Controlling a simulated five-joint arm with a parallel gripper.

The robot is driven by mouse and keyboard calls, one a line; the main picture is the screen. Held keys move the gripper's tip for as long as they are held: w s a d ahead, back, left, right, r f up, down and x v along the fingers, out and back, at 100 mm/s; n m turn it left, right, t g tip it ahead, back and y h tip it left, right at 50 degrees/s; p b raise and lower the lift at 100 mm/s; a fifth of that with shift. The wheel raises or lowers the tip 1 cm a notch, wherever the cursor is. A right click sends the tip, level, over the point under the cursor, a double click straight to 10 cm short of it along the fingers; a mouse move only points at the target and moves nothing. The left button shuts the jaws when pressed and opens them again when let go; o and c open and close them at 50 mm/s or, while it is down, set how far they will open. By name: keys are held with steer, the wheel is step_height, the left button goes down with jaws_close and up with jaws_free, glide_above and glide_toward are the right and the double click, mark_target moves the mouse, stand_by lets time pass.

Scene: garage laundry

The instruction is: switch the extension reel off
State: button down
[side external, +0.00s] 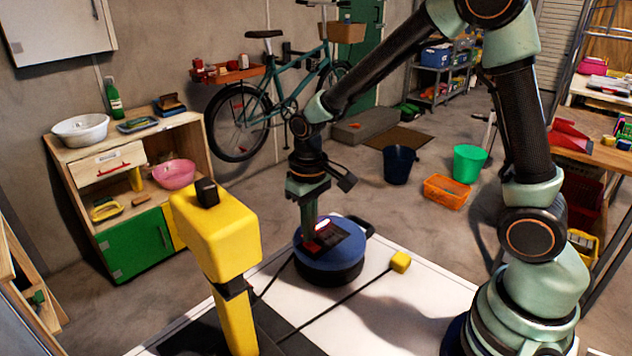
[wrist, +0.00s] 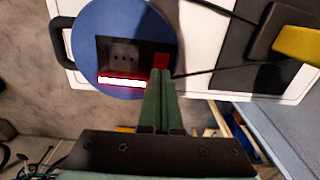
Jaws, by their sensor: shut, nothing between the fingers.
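The extension reel (side external: 318,262) is a blue round drum on the white worktop. It also shows in the wrist view (wrist: 97,25), with a dark panel holding a socket face (wrist: 122,53). A red square (wrist: 161,59) sits at the panel's right, and a bright red-and-white lit strip (wrist: 122,81) runs along its lower edge. My gripper (side external: 309,239) points down over the panel, fingers together and empty. In the wrist view my fingertips (wrist: 160,73) overlap the red square's lower edge and hide part of it. I cannot tell whether they touch it.
A yellow and black device (side external: 215,235) stands tall in the front. A small yellow block (side external: 401,262) lies right of the reel at a cable's end. Dark cables cross the white top (side external: 425,300). The reel's black handle (wrist: 61,40) sticks out at one side.

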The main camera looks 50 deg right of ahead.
steer(key=shift+f, duration=0.55)
step_height(320, 180, up, 7)
stand_by(1.1)
